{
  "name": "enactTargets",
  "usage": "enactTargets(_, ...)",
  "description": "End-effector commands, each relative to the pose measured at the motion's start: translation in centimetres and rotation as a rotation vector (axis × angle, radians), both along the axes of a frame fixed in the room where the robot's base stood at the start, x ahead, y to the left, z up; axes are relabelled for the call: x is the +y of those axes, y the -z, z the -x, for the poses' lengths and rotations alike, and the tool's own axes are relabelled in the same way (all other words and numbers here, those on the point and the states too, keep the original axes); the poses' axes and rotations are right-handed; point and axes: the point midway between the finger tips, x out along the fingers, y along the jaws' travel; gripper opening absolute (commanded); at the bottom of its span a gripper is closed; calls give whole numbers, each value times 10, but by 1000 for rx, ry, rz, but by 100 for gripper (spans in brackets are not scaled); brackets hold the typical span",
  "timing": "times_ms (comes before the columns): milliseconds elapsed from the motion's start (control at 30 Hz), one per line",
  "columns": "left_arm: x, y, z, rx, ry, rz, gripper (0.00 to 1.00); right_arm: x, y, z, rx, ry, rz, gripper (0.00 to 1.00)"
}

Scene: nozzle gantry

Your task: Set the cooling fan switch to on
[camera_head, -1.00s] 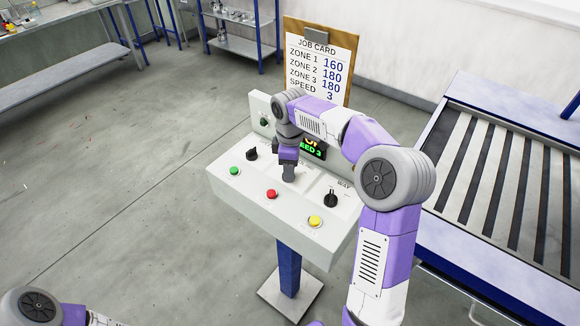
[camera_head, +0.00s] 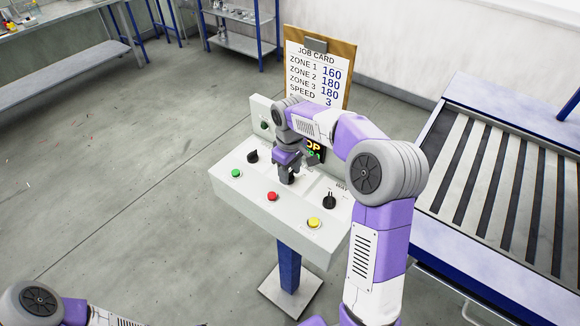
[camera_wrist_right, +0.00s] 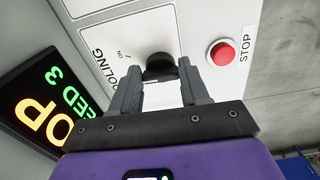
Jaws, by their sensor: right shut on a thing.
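The cooling fan switch is a black knob (camera_wrist_right: 158,64) on the pale panel in the right wrist view, with the words COOLING and ON printed beside it. My right gripper (camera_wrist_right: 157,80) is shut on this knob, one grey finger on each side. In the head view my right gripper (camera_head: 288,178) points down at the middle of the console (camera_head: 245,195), and its fingers hide the knob there. Which way the knob points cannot be made out. My left gripper is out of view; only part of my left arm shows.
Green (camera_head: 236,173), red (camera_head: 272,196) and yellow (camera_head: 314,223) buttons line the console's front. Black knobs stand left (camera_head: 252,157) and right (camera_head: 330,202). A display (camera_wrist_right: 40,108) shows SPEED 3. The job card (camera_head: 317,72) stands behind; a roller conveyor (camera_head: 500,190) is at right.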

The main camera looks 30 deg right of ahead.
Motion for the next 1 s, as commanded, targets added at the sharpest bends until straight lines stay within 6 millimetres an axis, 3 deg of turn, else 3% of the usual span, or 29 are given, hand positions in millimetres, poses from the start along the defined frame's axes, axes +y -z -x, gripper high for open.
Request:
enactTargets(500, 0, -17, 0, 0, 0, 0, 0, 3, -1, 0, -2, 389, 0, 15)
enactTargets(1000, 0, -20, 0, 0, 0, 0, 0, 3, 0, 0, -2, 496, 0, 15)
